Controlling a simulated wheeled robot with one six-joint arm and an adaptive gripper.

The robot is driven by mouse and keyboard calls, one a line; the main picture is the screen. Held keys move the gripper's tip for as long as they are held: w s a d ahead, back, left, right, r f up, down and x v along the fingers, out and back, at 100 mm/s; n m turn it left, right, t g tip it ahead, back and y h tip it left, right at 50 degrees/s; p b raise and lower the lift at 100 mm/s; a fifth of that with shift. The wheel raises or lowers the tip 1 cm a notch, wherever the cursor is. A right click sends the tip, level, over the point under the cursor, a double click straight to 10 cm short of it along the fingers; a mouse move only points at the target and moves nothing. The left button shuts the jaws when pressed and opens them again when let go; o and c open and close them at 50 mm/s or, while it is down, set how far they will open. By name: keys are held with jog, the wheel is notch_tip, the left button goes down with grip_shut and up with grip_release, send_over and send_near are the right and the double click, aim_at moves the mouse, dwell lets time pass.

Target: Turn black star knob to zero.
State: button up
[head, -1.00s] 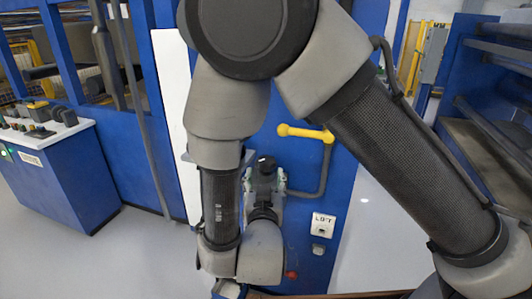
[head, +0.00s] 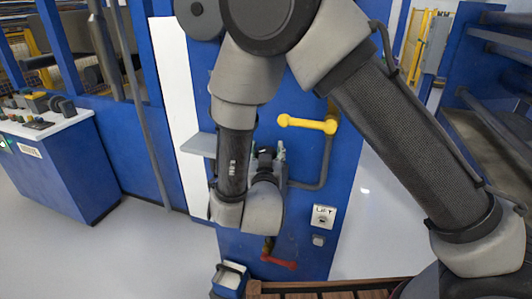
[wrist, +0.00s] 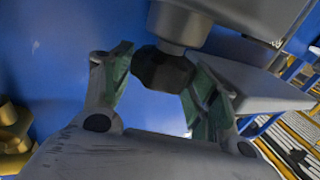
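The black star knob (wrist: 163,70) hangs on a grey shaft at the top middle of the wrist view. My gripper (wrist: 160,88) has its two green-padded fingers apart, one on each side of the knob. The right finger overlaps or lies very close to the knob's edge; a small gap shows at the left finger. I cannot tell whether either touches. In the head view my gripper (head: 268,152) is at the blue panel (head: 300,180), partly hidden behind my wrist, and the knob cannot be made out there. The knob's setting and any zero mark are not readable.
A yellow handle (head: 307,123) on a bent pipe is right of my gripper. A grey shelf (head: 198,145) sticks out on the left.

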jog(key=c, duration=0.6)
jog(key=shift+n+y, duration=0.3)
jog(key=shift+y, duration=0.2)
jog(key=n+y, duration=0.2)
jog(key=y, duration=0.1)
jog(key=shift+d, duration=0.25)
jog(key=shift+d+n+g+y, duration=0.1)
jog(key=shift+n+g+y, duration=0.8)
jog(key=shift+n+y, duration=0.95)
jog(key=shift+y, duration=0.65)
jog(key=o, duration=0.7)
jog(key=shift+o, duration=0.2)
